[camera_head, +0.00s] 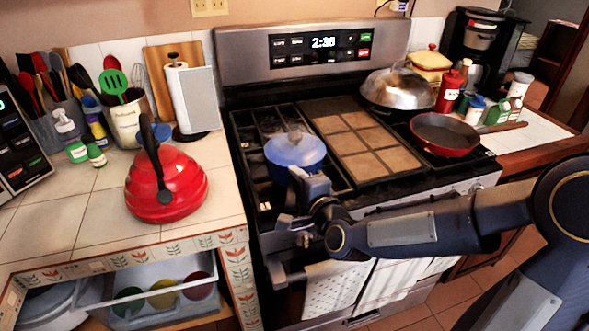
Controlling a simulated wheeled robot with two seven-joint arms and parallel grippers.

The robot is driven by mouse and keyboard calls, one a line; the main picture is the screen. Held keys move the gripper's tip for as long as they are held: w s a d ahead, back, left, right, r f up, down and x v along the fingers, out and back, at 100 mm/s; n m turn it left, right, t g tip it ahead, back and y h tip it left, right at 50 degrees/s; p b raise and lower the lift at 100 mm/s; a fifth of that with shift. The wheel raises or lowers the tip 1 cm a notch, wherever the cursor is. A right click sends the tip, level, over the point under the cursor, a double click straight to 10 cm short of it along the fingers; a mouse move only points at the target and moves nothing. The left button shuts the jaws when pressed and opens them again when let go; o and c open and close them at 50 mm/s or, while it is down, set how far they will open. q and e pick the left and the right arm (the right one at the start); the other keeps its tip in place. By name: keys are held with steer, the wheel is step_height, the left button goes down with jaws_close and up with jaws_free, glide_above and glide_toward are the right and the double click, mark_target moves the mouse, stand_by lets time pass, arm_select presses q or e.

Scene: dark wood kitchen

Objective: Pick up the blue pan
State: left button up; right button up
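The blue pan (296,152) sits on the left side of the stove's cooktop (247,137). It looks rounded and blue, and its near side is partly covered by my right gripper. My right gripper (297,180) comes in from the right and is at the front edge of the pan. Its fingers overlap the pan's near side in the picture, so I cannot tell whether they touch it or are closed on a handle. No handle of the pan shows clearly. My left gripper is not in view.
A red kettle (168,186) stands on the tiled counter left of the stove. A red pan (444,134) and a silver domed lid or wok (397,88) are on the right burners. A flat griddle (352,138) lies mid-stove. Towels (335,287) hang on the oven front.

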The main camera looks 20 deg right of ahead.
steer(key=shift+c, duration=0.3)
jaws_close()
steer(key=shift+r, duration=0.15)
steer(key=shift+r, duration=0.1)
